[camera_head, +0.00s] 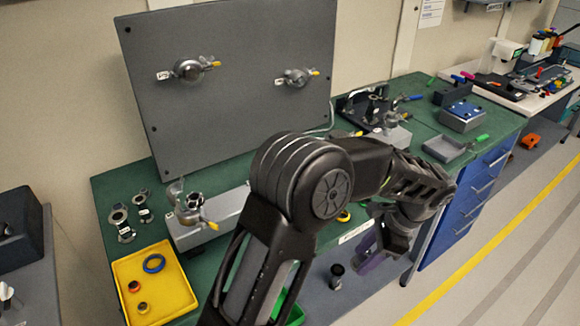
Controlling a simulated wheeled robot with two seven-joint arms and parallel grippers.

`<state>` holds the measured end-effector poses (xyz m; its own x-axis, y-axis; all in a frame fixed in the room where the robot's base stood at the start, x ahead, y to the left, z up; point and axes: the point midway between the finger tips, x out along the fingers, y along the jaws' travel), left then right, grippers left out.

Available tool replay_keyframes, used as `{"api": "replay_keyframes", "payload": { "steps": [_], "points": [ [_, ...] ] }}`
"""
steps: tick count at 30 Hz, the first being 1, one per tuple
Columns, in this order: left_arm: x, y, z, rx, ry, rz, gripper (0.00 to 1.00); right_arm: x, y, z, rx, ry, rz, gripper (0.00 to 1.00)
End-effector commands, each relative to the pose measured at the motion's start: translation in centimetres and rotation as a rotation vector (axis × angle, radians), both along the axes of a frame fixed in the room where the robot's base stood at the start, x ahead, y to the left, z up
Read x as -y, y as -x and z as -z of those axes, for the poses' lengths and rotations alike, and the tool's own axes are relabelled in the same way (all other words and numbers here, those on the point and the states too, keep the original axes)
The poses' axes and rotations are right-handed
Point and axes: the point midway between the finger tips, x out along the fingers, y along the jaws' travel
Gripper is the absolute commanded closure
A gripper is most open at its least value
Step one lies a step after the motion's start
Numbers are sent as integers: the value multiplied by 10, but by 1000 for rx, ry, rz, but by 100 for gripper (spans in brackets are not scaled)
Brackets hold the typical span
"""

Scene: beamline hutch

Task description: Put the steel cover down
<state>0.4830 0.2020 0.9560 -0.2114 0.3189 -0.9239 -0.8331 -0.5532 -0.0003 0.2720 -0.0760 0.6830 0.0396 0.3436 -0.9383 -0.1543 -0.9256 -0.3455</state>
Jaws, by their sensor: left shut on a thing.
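My left gripper (396,236) is at the right end of my dark arm, low in front of the green bench's front edge. My right gripper is not in view. I cannot pick out a separate steel cover on the bench.
The green bench (108,185) carries a yellow tray (180,290) with rings, small steel flanges (122,222), a grey block with fittings (222,212) and a grey open tray (443,149). A grey upright panel (240,100) stands behind. Blue drawers (450,235) are at right.

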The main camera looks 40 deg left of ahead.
Motion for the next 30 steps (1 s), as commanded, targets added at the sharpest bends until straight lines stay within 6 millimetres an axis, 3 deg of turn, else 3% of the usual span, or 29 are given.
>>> {"api": "replay_keyframes", "payload": {
  "steps": [5,12,18,24,30],
  "points": [
    [-27,-8,-6,6,1,206,96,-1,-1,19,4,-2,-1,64],
    [-98,-14,-37,11,-3,734,96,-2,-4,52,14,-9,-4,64],
    [-145,-7,-64,10,-6,1088,96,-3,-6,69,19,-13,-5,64],
    [-163,-1,-79,4,-3,1251,96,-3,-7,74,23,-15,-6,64],
    [-164,-1,-81,1,-1,1275,96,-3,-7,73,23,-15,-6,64]
  ]
}}
